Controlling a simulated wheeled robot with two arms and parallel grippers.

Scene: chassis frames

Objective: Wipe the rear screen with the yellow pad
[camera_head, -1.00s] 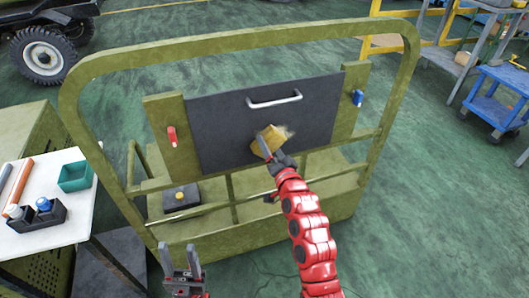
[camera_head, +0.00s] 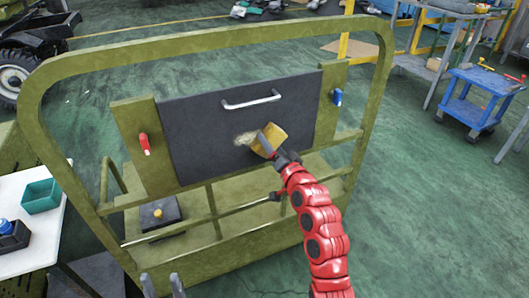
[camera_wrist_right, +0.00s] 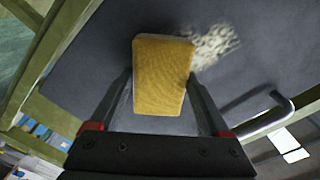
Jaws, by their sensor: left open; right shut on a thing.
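The rear screen (camera_head: 195,130) is a dark flat panel with a light handle, set upright in a green frame. A pale dusty smudge (camera_head: 244,138) is on it below the handle; it also shows in the right wrist view (camera_wrist_right: 214,45). My right gripper (camera_head: 268,146) is shut on the yellow pad (camera_head: 272,138) and holds it at the panel, just right of the smudge. In the right wrist view the pad (camera_wrist_right: 163,75) sits between both fingers; I cannot tell if it touches the panel. My left gripper (camera_head: 162,284) is open and empty at the bottom edge, partly cut off.
A red lever (camera_head: 144,144) and a blue lever (camera_head: 337,97) flank the panel. A green frame bar (camera_head: 215,42) arches around it. A white table (camera_head: 40,195) with a teal bin (camera_head: 41,196) stands left. A blue cart (camera_head: 480,95) stands far right.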

